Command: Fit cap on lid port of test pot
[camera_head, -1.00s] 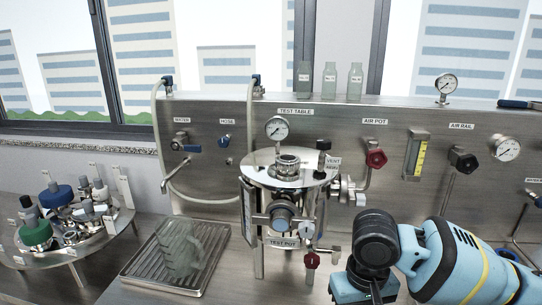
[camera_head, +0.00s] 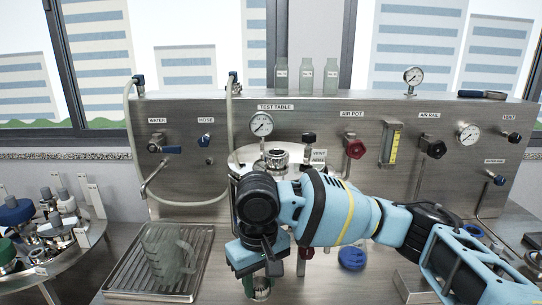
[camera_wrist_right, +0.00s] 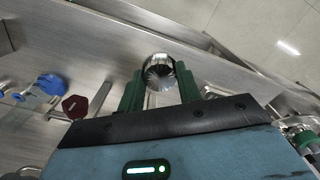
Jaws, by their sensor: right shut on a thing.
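The test pot's lid (camera_head: 240,158) shows in the head view, with the open steel port (camera_head: 276,158) standing on it near the gauge (camera_head: 261,124). My right arm covers most of the pot body. My right gripper (camera_head: 262,288) points down in front of the pot, its fingers partly hidden in the head view. In the right wrist view its green fingers (camera_wrist_right: 160,88) are shut on a shiny round steel piece (camera_wrist_right: 158,72), which looks like the cap. It is apart from the lid port. My left gripper is in neither view.
A glass jug (camera_head: 163,254) stands on a ribbed tray (camera_head: 122,282) to the left. A blue round knob or cap (camera_head: 351,258) is on the right. A round stand (camera_head: 92,232) with fittings is far left. Bottles (camera_head: 306,77) stand on the panel top.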

